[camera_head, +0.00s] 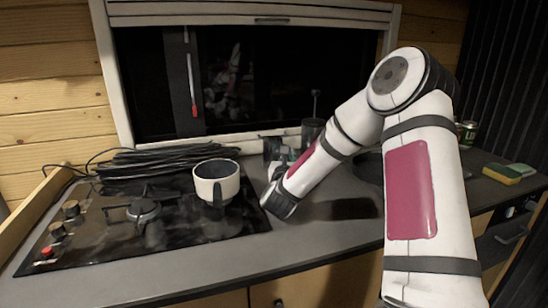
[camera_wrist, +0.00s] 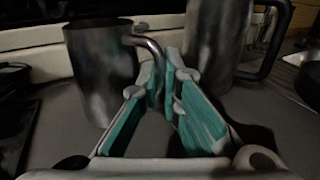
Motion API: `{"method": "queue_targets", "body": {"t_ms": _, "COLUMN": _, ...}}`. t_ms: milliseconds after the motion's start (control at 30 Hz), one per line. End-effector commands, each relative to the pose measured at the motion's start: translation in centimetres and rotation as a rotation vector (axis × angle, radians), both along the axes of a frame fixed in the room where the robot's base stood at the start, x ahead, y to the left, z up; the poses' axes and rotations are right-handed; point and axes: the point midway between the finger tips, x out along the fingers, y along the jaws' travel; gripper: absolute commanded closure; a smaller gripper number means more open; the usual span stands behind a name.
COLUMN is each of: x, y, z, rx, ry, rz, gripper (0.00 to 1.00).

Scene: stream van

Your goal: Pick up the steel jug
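The steel jug (camera_wrist: 98,75) stands upright at the left of the wrist view, with its curved handle (camera_wrist: 152,48) facing right. In the head view, a dark metal vessel (camera_head: 271,147) behind my forearm appears to be the same jug, partly hidden. My gripper (camera_wrist: 164,82) has teal-padded fingers, which are apart with a narrow gap between their tips. The fingertips are at the handle, which comes down between or just beyond them. I cannot tell if they touch it. The jug rests on the grey counter (camera_head: 330,262).
A taller metal vessel with a black handle (camera_wrist: 228,35) stands close right of my fingers; it also shows in the head view (camera_head: 313,130). A cream pot (camera_head: 216,184) stands on the black hob (camera_head: 90,235). Coiled cable (camera_head: 150,160) lies behind. A sponge (camera_head: 502,173) lies far right.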

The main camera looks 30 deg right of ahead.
Motion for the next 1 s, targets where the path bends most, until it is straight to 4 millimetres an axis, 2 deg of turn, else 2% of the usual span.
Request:
{"method": "queue_targets", "body": {"t_ms": 567, "x": 0.0, "y": 0.0, "z": 0.5, "rx": -0.001, "ry": -0.003, "rz": 0.0, "gripper": 1.0}}
{"method": "queue_targets", "body": {"t_ms": 1000, "x": 0.0, "y": 0.0, "z": 3.9, "rx": -0.002, "ry": -0.005, "rz": -0.001, "gripper": 1.0}}
